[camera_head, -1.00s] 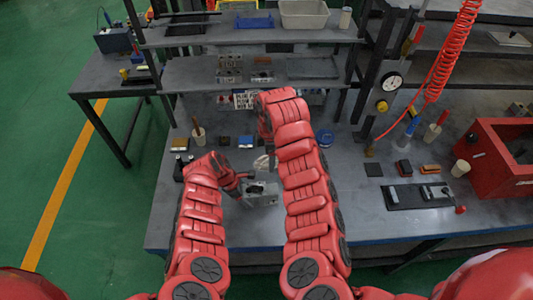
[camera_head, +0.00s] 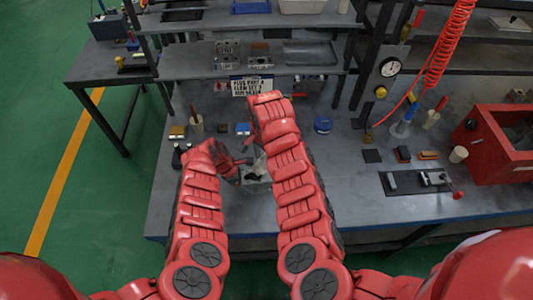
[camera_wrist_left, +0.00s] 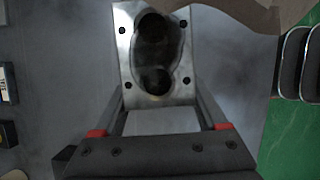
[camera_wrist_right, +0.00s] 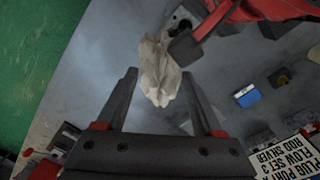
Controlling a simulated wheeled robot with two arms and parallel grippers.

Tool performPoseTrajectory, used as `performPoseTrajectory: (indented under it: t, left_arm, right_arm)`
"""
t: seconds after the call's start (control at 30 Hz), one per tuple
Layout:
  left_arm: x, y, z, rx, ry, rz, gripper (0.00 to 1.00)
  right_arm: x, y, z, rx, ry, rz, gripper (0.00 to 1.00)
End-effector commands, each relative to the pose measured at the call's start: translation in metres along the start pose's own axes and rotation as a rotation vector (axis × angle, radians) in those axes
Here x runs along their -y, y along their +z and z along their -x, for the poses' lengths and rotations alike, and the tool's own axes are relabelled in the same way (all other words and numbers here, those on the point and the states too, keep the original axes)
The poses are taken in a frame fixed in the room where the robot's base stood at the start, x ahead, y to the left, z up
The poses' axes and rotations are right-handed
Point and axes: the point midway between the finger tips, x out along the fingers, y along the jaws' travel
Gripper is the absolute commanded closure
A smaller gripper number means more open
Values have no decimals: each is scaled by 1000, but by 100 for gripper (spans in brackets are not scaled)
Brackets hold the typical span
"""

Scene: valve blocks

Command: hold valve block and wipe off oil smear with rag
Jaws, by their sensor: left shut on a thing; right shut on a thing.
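A silvery metal valve block (camera_wrist_left: 155,60) is gripped between the fingers of my left gripper (camera_wrist_left: 163,100). Its face has two dark round holes with a dark oily smear around them, and small holes near the corners. In the head view the block (camera_head: 255,178) is low over the bench, partly hidden by my right arm. My right gripper (camera_wrist_right: 160,80) is shut on a pale crumpled rag (camera_wrist_right: 158,72), which hangs beyond its fingertips. Contact is unclear.
A sign (camera_head: 252,86) stands behind on the bench. A blue round cap (camera_head: 323,124), a dark tray with tools (camera_head: 415,182) and a red box (camera_head: 498,145) are to the right. Small parts and a brush (camera_head: 196,124) are to the left. The front bench is fairly clear.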

Motion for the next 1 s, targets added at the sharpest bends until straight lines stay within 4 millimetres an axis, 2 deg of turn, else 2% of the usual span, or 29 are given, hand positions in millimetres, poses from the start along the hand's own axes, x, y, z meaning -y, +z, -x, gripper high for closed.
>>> performPoseTrajectory:
  t: [0.2,0.37,0.8,1.0]
  left_arm:
    - [0,0,0,1,1,0,100]
    - [0,0,0,1,1,0,100]
    - [0,0,0,0,1,0,100]
    - [0,0,0,0,1,0,100]
  right_arm:
    - [1,3,-5,6,-1,-148,75]
    - [2,3,-14,5,-2,-156,75]
    - [4,2,-55,7,-3,-154,75]
    - [4,3,-64,6,-1,-152,75]
